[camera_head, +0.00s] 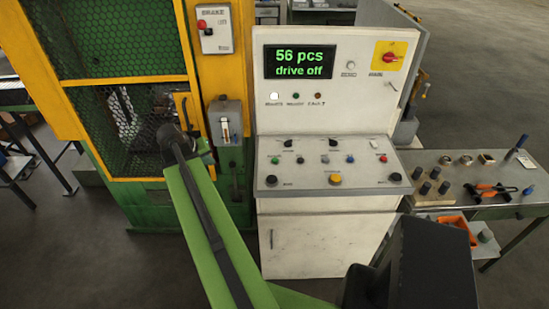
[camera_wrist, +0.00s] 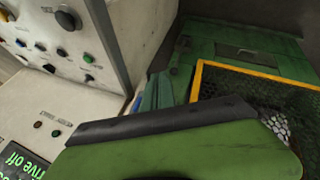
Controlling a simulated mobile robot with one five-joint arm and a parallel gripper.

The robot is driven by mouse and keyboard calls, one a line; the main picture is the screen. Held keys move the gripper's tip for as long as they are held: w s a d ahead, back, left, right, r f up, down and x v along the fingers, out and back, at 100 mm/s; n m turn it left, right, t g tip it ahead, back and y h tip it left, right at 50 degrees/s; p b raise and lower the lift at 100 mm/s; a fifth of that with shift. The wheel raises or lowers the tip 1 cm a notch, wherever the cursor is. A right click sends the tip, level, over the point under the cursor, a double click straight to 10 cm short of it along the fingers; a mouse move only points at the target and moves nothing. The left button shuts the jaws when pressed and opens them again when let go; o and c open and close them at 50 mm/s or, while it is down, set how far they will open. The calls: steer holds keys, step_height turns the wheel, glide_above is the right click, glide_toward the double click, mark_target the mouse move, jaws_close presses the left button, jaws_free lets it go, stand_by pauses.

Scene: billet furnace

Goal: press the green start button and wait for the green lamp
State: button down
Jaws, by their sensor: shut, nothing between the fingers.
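A small green button (camera_head: 275,160) sits at the left of the sloped control desk (camera_head: 310,178). It also shows in the wrist view (camera_wrist: 88,59), among black knobs. A small green lamp (camera_head: 296,95) is on the upright panel below the display and looks dark; it also shows in the wrist view (camera_wrist: 56,133). The lamp left of it (camera_head: 274,96) looks white and lit. The display (camera_head: 299,62) reads "56 pcs, drive off". My green arm reaches up at the left of the desk, apart from the green button. My gripper's fingers cannot be made out in either view.
The desk also carries a yellow button (camera_head: 335,179), a red button (camera_head: 383,158) and several black knobs. A green and yellow machine with a mesh guard (camera_head: 125,120) stands close at left. A side table (camera_head: 480,180) with loose parts and tools stands at right.

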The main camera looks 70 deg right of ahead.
steer(key=s+d+r+m+g+h, duration=0.1)
steer(key=s+d+r+m, duration=0.1)
steer(key=s+d, duration=0.7)
step_height(320, 180, up, 3)
steer(key=m+g+h, duration=0.1)
steer(key=m+g, duration=0.1)
glide_above(273, 161)
steer(key=shift+d+f+p, duration=0.15)
steer(key=shift+p, duration=0.25)
steer(key=shift+w+f, duration=0.1)
step_height(273, 161, down, 9)
steer(key=b, duration=0.9)
steer(key=shift+r, duration=0.2)
steer(key=shift+f+b, duration=0.35)
steer(key=shift+f, duration=0.1)
